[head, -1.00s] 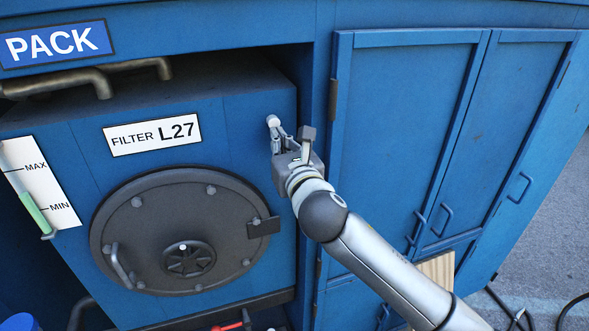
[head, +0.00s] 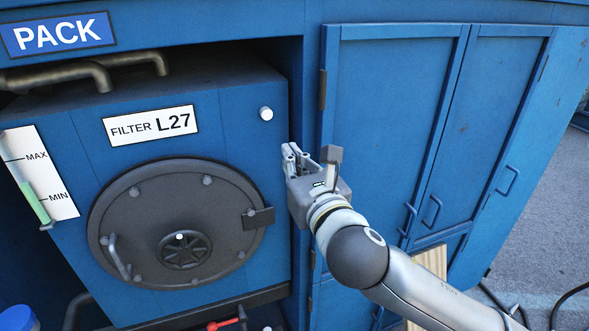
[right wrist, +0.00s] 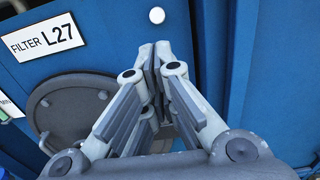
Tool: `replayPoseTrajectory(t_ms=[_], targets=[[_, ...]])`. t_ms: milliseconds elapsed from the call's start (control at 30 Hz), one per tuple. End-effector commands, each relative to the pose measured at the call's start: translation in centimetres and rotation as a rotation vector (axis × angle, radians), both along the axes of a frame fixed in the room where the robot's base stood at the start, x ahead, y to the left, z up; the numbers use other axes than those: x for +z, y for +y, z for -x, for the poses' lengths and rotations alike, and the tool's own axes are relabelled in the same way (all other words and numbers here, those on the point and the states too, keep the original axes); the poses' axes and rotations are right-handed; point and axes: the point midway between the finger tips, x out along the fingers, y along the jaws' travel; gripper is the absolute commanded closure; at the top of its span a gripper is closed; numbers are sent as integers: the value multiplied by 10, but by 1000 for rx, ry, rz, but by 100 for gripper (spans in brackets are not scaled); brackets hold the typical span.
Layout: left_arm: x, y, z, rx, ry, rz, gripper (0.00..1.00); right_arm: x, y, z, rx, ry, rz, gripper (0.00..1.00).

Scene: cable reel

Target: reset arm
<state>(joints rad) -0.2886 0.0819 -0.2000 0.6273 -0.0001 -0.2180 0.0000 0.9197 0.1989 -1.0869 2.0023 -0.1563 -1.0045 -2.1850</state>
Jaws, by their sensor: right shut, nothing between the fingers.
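My right gripper (head: 291,150) is shut and empty in the head view, in front of the right edge of the blue filter box (head: 235,95). In the right wrist view its fingers (right wrist: 153,55) meet at the tips with nothing between them. A white round button (head: 266,114) on the filter box is up and left of the fingertips, apart from them. It also shows in the right wrist view (right wrist: 157,15), just above the fingertips. My left gripper is not in view.
The FILTER L27 label (head: 151,125) and a round dark hatch (head: 176,228) are left of my gripper. Closed blue cabinet doors (head: 395,120) stand to the right. A red-handled valve (head: 222,324), a wooden board (head: 430,262) and a blue cap (head: 17,319) are low down.

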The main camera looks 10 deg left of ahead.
Motion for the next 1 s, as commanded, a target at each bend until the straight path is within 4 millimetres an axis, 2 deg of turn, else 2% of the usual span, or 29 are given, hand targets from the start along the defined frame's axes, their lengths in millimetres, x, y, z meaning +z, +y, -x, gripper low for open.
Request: replayPoseTrajectory(t_ms=[100,200,467,567,667,767,867,900,967,1000], targets=[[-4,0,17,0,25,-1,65,-1,-4,6,1,0,0,100],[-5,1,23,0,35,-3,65,0,-5,7,0,1,1,100],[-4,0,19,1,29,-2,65,0,-5,7,0,1,1,100],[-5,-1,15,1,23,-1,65,-7,-7,2,-9,27,-19,100],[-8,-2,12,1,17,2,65,-36,-14,-18,-43,131,-99,100],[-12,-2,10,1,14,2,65,-88,-31,-49,-111,309,-248,100],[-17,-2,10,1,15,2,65,-157,-54,-77,-205,508,-430,100],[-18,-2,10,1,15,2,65,-185,-64,-84,-245,583,-503,100],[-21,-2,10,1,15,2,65,-228,-79,-92,-308,688,-608,100],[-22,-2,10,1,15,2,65,-257,-90,-95,-351,752,-676,100]])
